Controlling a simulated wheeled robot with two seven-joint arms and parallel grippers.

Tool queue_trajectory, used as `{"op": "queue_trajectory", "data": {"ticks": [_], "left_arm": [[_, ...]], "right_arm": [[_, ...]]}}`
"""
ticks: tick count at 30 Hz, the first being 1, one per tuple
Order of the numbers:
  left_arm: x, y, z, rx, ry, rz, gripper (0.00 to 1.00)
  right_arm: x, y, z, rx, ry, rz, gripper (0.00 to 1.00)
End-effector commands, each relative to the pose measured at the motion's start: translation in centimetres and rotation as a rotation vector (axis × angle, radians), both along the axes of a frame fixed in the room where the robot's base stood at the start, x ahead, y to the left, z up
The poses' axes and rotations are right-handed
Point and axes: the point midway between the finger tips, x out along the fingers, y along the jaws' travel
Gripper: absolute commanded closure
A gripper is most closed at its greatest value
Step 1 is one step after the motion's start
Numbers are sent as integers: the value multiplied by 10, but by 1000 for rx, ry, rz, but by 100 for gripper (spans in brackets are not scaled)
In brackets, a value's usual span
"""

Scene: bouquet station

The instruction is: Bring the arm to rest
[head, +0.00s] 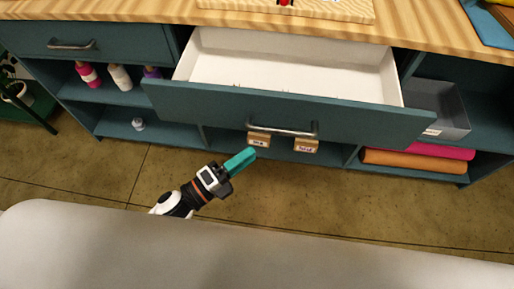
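My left gripper (242,159) is in the middle of the head view, in front of the cabinet and over the floor. Its arm comes up from behind the pale surface at the bottom. Its teal fingers line up as one bar, so the gap between them is hidden. No object shows in it. It appears apart from the drawer handle (282,128), below and left of it in the picture. My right gripper is not in view.
A wide teal drawer (385,122) with a white interior stands pulled out from the cabinet. Below are small boxes (306,146) and rolls (412,161); spools (121,77) stand left. A wooden counter (150,14) is above. The floor (300,195) in front is clear.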

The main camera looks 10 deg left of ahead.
Motion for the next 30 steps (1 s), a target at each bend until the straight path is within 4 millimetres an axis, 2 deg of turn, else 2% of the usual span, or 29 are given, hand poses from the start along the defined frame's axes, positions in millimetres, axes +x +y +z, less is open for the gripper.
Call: {"op": "queue_trajectory", "data": {"ticks": [18, 21, 23, 26, 28, 30], "left_arm": [[-3, 3, 0, 0, 0, 0, 62], [1, 6, -9, -7, 36, 16, 62], [6, 13, -23, -20, 99, 46, 62], [17, 34, -69, -70, 292, 144, 62], [20, 55, -113, -126, 472, 244, 62], [14, 77, -162, -191, 664, 362, 62]], "right_arm": [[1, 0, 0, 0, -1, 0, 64], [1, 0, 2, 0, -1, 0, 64], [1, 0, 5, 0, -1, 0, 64], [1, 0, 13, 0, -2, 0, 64], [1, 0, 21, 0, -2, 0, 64], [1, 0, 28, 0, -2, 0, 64]]}}
